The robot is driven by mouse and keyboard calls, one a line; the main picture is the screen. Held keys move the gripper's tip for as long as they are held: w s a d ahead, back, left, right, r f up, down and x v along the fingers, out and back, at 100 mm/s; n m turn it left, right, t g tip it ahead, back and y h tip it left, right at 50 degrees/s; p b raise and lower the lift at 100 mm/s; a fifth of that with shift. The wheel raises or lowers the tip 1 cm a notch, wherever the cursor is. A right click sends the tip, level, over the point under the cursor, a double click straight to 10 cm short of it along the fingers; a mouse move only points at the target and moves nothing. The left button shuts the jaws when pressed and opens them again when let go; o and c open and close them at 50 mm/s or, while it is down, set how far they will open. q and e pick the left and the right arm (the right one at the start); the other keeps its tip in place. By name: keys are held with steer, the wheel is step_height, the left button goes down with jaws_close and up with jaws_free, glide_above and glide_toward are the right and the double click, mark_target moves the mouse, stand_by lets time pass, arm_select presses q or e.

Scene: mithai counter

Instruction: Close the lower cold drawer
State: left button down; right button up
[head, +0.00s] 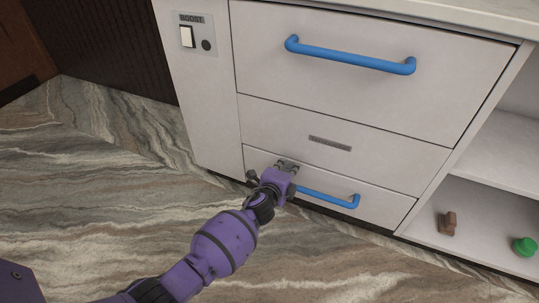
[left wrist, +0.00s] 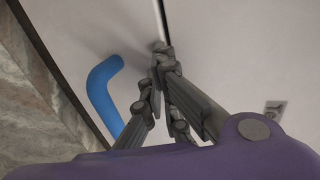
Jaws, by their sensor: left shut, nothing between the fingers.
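The lower cold drawer (head: 385,203) is the bottom white front of the counter, with a blue bar handle (head: 330,198). In the head view its front looks about flush with the panel above. My left gripper (head: 287,165) is shut and empty, its fingertips at the drawer front near the top edge, above the handle's left end. In the left wrist view the closed fingertips (left wrist: 162,52) are at or very near the white front, beside a thin bright seam. The blue handle (left wrist: 102,92) is left of the fingers and apart from them. My right gripper is out of view.
Above is a middle panel with a small grey plate (head: 330,143) and an upper drawer with a larger blue handle (head: 350,56). A BOOST switch (head: 187,37) is at upper left. Open shelves at right hold a brown item (head: 447,223) and a green item (head: 524,246). The marbled floor at left is clear.

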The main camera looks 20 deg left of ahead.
arm_select(q)
steer(key=shift+w+d+r, duration=0.1)
steer(key=shift+w+r, duration=0.05)
steer(key=shift+r, duration=0.1)
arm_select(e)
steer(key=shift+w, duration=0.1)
